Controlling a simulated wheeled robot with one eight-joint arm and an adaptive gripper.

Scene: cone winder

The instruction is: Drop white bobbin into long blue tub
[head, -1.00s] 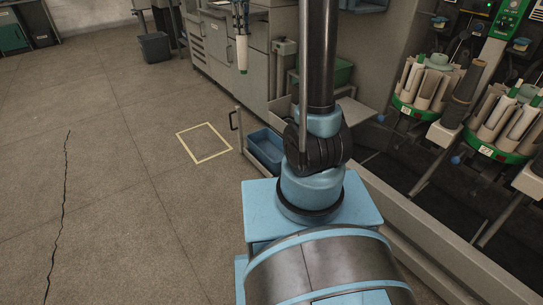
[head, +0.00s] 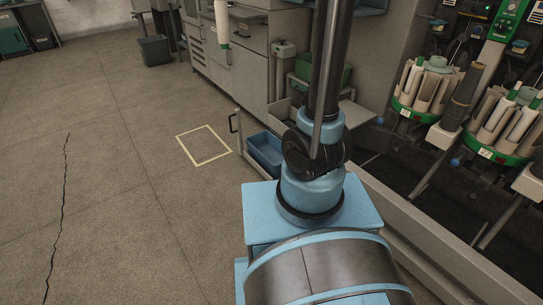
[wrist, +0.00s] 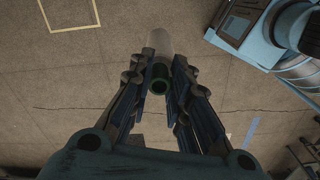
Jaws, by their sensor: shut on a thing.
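The white bobbin (head: 222,20) hangs near the top edge of the head view, high in front of the grey cabinets, its upper part cut off. In the wrist view, my gripper (wrist: 160,88) is shut on the white bobbin (wrist: 159,45), whose green end faces the camera. The head view does not show my gripper's fingers. A long blue tub (head: 265,149) stands low by the machine, beyond my base and partly hidden by my arm. The bobbin is well apart from it, up and to the left in the picture.
A yellow square (head: 204,146) is marked on open floor left of the tub. A green crate (head: 331,69) sits behind my arm. The winder's green-rimmed bobbin holders (head: 425,85) stand at right. A dark bin (head: 154,48) stands at the far left.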

